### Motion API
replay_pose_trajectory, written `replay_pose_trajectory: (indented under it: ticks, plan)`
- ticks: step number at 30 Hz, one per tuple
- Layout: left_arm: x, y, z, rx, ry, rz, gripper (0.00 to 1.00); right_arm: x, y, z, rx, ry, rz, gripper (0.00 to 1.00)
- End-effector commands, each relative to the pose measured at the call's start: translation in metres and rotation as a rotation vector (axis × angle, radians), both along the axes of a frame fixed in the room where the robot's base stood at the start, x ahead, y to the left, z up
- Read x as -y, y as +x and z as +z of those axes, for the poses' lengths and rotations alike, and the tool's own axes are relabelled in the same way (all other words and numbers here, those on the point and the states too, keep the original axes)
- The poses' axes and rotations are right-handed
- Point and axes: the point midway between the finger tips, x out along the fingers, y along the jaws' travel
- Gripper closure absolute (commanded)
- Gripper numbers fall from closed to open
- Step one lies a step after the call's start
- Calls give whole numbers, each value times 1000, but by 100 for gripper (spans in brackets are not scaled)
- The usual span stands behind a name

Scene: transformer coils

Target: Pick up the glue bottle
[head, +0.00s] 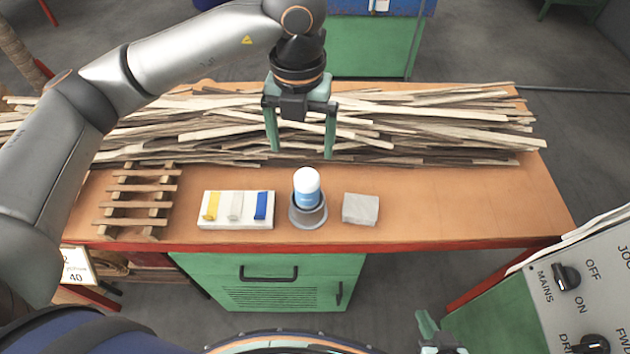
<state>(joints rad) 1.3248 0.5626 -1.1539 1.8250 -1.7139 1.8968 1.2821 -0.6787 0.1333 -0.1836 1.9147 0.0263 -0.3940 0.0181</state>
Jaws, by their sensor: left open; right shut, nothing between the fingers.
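The glue bottle (308,190) is white on top with a blue band. It stands upright in a round grey holder (309,217) near the front edge of the orange workbench (460,205). My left gripper (301,153) is open and empty. Its fingers point down above and just behind the bottle, apart from it, in front of the wood strips. My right gripper (436,335) is shut and empty at the bottom edge, below the bench front, and only partly in view.
Left of the bottle lies a white board (235,222) with yellow, white and blue pieces. A grey block (361,209) sits to its right. A small wooden rack (139,202) is further left. Wood strips (420,115) cover the back. The right bench top is clear. A control panel (585,290) stands lower right.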

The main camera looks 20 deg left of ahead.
Motion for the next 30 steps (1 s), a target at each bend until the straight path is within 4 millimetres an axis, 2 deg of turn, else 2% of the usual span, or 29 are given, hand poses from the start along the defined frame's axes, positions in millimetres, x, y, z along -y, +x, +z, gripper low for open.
replay_pose_trajectory:
  ticks: [9, 17, 24, 30]
  plan:
    - [1, -1, -56, -6, -3, -2, 6, -1, 0, 3, -1, 1, 0, 100]
    - [4, -1, -76, -7, -4, -4, 6, -1, -1, 6, -1, 1, 0, 100]
    - [8, 0, -111, -7, -5, -3, 6, -1, -1, 11, -1, 2, -1, 100]
    - [8, 0, -119, -3, -4, -5, 6, -1, -1, 11, -1, 2, -1, 100]
